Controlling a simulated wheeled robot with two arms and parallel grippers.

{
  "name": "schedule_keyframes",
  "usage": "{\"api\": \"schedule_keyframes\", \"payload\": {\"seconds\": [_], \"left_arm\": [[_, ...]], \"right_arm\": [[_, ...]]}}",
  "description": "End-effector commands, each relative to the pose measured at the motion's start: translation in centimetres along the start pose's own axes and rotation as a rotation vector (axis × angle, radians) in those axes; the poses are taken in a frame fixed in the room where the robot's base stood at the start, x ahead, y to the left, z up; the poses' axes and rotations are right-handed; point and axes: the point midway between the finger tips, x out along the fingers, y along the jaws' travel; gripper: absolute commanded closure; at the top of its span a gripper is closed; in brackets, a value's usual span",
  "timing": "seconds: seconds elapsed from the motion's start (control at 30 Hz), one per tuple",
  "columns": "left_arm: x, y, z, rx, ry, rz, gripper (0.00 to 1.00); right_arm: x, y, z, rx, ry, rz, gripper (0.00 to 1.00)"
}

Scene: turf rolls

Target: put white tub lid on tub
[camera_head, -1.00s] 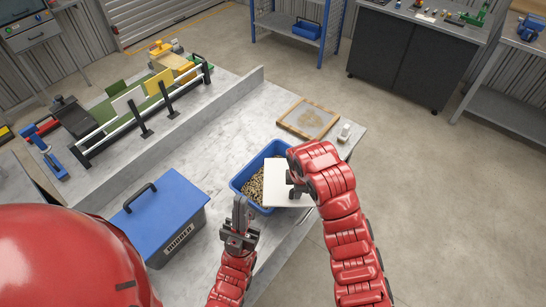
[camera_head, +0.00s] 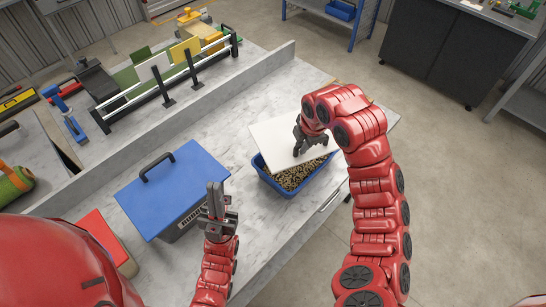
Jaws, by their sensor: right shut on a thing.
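The white tub lid (camera_head: 277,136) is in my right gripper (camera_head: 299,152), which is shut on it. The lid is over the back part of the blue tub (camera_head: 284,192) and looks tilted. The tub stands on the marble-topped bench and holds brown, grain-like pieces (camera_head: 300,174), which show along its front side. Whether the lid touches the tub rim I cannot tell. My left gripper (camera_head: 216,188) is upright beside the blue box, left of the tub. Its fingers look close together, and nothing shows between them.
A blue box with a black handle (camera_head: 176,188) stands left of the tub. A rail rig with coloured plates (camera_head: 165,75) is behind the bench's raised strip (camera_head: 230,75). A red case (camera_head: 105,240) is at the lower left. Bare bench top (camera_head: 215,125) lies between.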

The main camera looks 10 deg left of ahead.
Motion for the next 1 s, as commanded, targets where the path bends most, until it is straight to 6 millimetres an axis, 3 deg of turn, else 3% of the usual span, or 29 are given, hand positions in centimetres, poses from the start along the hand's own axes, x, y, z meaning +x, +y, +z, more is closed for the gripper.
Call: {"api": "schedule_keyframes", "payload": {"seconds": [0.13, 0.33, 0.67, 0.8, 1.0], "left_arm": [[-0.9, 0.1, 0.2, 0.0, 0.001, 0.0, 1.0], [-1.7, 0.1, 0.3, 0.0, 0.001, 0.0, 1.0], [-2.4, 0.1, 0.4, 0.0, 0.001, 0.0, 1.0], [-0.8, 0.1, 0.1, 0.0, 0.001, 0.0, 1.0], [-1.0, 0.1, 0.2, 0.0, 0.001, 0.0, 1.0]], "right_arm": [[0.7, -0.2, 1.4, 0.024, -0.005, 0.001, 1.0], [3.8, -1.0, 1.3, 0.022, -0.003, 0.0, 1.0], [6.9, -1.9, 1.2, 0.024, -0.005, 0.0, 1.0], [8.5, -2.3, 1.1, 0.021, -0.006, -0.002, 1.0], [9.1, -2.5, 1.2, 0.022, -0.006, 0.001, 1.0]]}}
